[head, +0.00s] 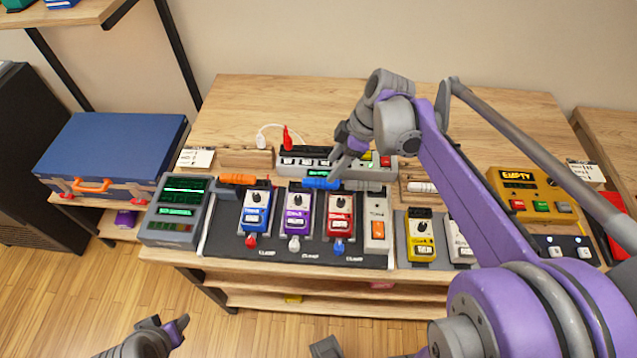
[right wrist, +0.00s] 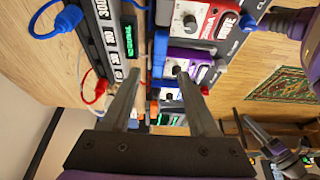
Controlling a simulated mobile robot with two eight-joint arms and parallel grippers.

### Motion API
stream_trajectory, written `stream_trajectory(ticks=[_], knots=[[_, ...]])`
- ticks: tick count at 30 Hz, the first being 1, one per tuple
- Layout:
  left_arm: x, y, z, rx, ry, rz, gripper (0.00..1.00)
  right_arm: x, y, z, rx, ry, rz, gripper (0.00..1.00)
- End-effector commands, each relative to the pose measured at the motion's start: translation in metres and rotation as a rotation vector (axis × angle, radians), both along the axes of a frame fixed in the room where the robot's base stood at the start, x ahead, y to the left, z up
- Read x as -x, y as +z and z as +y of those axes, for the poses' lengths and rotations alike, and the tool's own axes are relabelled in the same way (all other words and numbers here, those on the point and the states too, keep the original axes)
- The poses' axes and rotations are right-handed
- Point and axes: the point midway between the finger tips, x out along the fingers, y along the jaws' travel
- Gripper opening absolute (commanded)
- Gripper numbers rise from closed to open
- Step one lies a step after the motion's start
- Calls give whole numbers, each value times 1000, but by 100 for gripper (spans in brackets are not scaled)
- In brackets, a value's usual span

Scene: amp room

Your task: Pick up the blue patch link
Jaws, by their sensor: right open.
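The blue patch link (head: 321,183) lies at the back edge of the pedal board (head: 270,257), behind the purple and red pedals. In the right wrist view the blue patch link (right wrist: 159,52) stands as a blue bar ahead of the gap between the fingers. My right gripper (head: 341,168) is open and empty, pointing down close above the link. In the right wrist view its fingers (right wrist: 160,95) are spread either side of the link's line; contact cannot be told. My left gripper (head: 163,328) is low at the front left, away from the table, its jaws unclear.
An orange link (head: 238,178) lies to the left on the board and a grey link (head: 363,186) just right of the blue one. A power strip (head: 300,160) with a red plug (head: 287,137) sits behind. Blue, purple and red pedals stand close in front.

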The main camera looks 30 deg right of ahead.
Motion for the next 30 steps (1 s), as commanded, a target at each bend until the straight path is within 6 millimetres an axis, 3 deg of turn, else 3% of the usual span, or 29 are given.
stream_trajectory(ticks=[8, 15, 25, 30], knots=[[0, -2, 0, 0, 0, 1, 50, -5, -24, 8, 0, 1, 0, 60], [1, -5, 0, 0, 0, 2, 50, -13, -57, 18, 0, 1, 0, 60], [1, -5, 0, 0, 0, 2, 50, -14, -64, 21, 1, -1, 1, 60], [1, -5, 0, 0, 0, 2, 50, -14, -64, 21, 1, -1, 1, 29]])
